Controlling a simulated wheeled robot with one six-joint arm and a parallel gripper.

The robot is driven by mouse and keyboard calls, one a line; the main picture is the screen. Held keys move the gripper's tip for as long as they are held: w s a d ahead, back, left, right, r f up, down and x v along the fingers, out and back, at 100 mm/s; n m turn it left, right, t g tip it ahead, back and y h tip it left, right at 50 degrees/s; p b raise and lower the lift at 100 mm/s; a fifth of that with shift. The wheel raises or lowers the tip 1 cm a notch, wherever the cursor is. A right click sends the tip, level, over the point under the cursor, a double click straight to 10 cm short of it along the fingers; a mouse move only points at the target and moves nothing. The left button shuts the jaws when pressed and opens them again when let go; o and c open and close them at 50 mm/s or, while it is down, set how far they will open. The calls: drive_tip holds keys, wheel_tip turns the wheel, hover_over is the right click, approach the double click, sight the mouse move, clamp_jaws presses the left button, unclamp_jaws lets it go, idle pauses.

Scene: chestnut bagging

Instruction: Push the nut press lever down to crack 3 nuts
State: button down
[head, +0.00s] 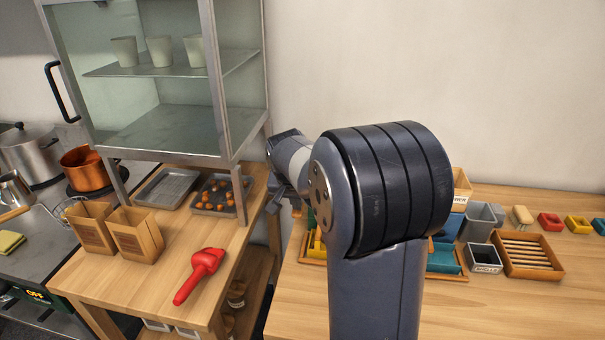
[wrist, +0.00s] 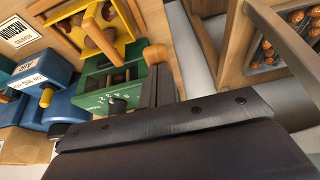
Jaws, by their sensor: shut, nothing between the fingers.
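In the wrist view a green device (wrist: 108,88) with white numbers on its side and brown nuts in its top stands beside a yellow frame (wrist: 122,28), which also has brown nuts within it. I cannot tell for sure which part is the press lever. A round wooden knob (wrist: 157,55) shows at the green device's right end. My gripper (wrist: 164,88) is shut and empty, close to the knob and the green device; I cannot tell whether it touches them. In the head view my arm hides most of this area.
Blue devices (wrist: 50,95) stand left of the green one. A tray of chestnuts (head: 218,208) lies on the left table, near paper bags (head: 137,235) and a red scoop (head: 202,270). A slatted wooden tray (head: 527,258) is at right. The right table's front is clear.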

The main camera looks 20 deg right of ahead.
wheel_tip(320, 180, up, 8)
drive_tip(key=w+p, duration=0.1)
drive_tip(key=p, duration=0.5)
drive_tip(key=shift+d+r, duration=0.15)
drive_tip(key=shift+d, duration=0.25)
drive_tip(key=shift+w, duration=0.1)
wheel_tip(320, 180, up, 5)
drive_tip(key=p, duration=0.4)
drive_tip(key=shift+a, duration=0.1)
